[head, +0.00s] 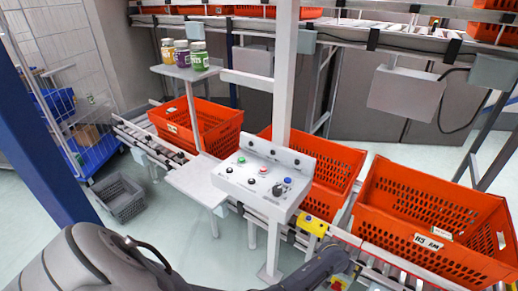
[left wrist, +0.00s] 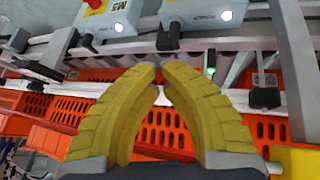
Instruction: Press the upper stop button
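A grey control panel (head: 264,176) stands at the centre of the head view. A red button on a yellow base (left wrist: 95,4) shows at the top edge of the left wrist view, on a grey box (left wrist: 108,20). Which one is the upper stop button I cannot tell. My left gripper (left wrist: 159,68) has its yellow fingertips nearly together with nothing between them. It is apart from the red button in that view. In the head view my left arm reaches in low. My right gripper is not in view.
Orange totes (head: 432,218) stand on the lower conveyor. Jars (head: 182,54) sit on a small shelf. A white post (head: 285,85) rises behind the panel. A yellow box (head: 313,226) sits on the rail near my arm. A grey crate (head: 121,198) is on the floor.

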